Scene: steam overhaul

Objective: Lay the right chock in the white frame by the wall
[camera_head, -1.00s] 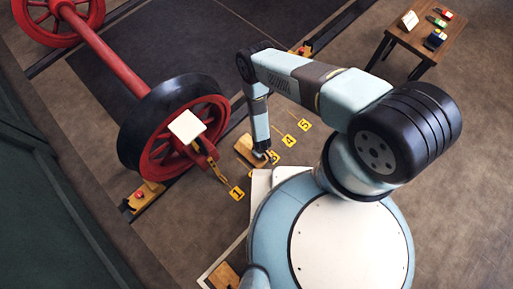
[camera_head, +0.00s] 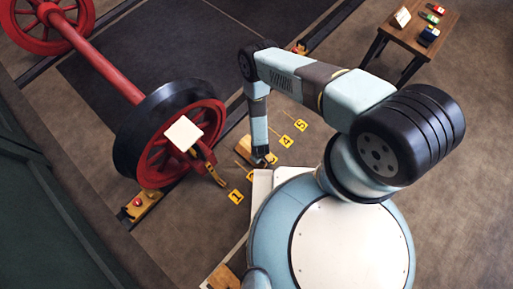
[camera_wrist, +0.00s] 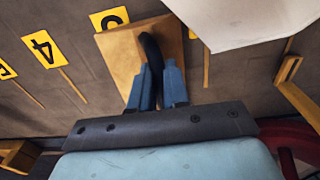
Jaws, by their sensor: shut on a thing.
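My gripper (camera_wrist: 157,78) is shut on the black loop handle of a wooden chock (camera_wrist: 122,62). In the head view the chock (camera_head: 244,148) is at the end of my downward-reaching arm, to the right of the near red wheel. I cannot tell whether it touches the floor. A second wooden block (camera_head: 224,278) shows at the bottom edge, beside my base. A thin white strip runs next to that block, mostly hidden by my body. I cannot tell whether it is the white frame.
A red wheelset with a black-rimmed near wheel (camera_head: 128,150) stands on the left, a white plate (camera_head: 183,133) in front. Yellow number tags (camera_head: 286,141) lie on the floor near the chock. A dark green wall (camera_head: 35,210) is at left. A small table (camera_head: 405,35) stands top right.

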